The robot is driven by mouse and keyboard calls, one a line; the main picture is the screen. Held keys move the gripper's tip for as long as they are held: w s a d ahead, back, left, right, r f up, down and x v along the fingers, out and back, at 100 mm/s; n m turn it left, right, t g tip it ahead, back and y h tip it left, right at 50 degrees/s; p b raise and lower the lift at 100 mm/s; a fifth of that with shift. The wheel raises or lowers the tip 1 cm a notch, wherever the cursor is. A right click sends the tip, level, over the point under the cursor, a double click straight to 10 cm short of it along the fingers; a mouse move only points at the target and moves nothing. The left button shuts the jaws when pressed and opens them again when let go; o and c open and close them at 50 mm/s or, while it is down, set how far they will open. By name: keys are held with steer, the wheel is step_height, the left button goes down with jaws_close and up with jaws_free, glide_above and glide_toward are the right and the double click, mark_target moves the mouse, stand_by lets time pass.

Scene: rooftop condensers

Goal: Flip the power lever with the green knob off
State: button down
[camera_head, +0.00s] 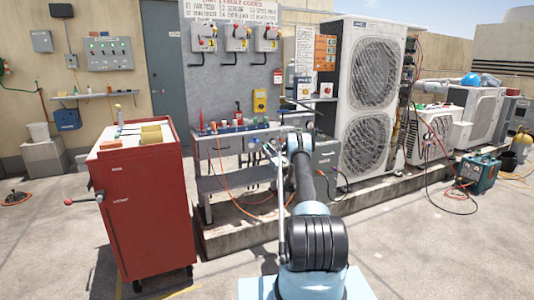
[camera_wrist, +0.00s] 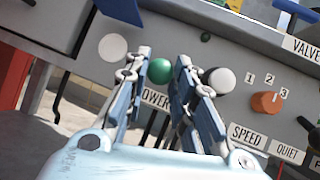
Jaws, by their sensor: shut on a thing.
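The green knob (camera_wrist: 160,71) of the power lever shows between my fingertips in the wrist view. My gripper (camera_wrist: 167,68) is shut on it, with one finger on each side. The label below it (camera_wrist: 156,98) is partly hidden by my fingers and reads "OWER". The lever's stem is largely hidden, and I cannot tell its exact position. In the head view my arm reaches to the front panel of the grey workbench (camera_head: 228,146), where the knob is too small to make out.
A pale round knob (camera_wrist: 112,47) is left of my fingers and another (camera_wrist: 218,80) is close to the right finger. An orange dial (camera_wrist: 265,102) is farther right. A red cabinet (camera_head: 148,215) stands left and a tall condenser (camera_head: 365,100) right of the bench.

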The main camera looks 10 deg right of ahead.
steer(key=shift+f, duration=0.1)
stand_by(0.3)
steer(key=c, duration=1.3)
jaws_free()
steer(key=shift+c, duration=0.2)
steer(key=v, duration=0.7)
steer(key=shift+s+f, duration=0.15)
steer(key=shift+f, duration=0.1)
steer(key=shift+d, duration=0.15)
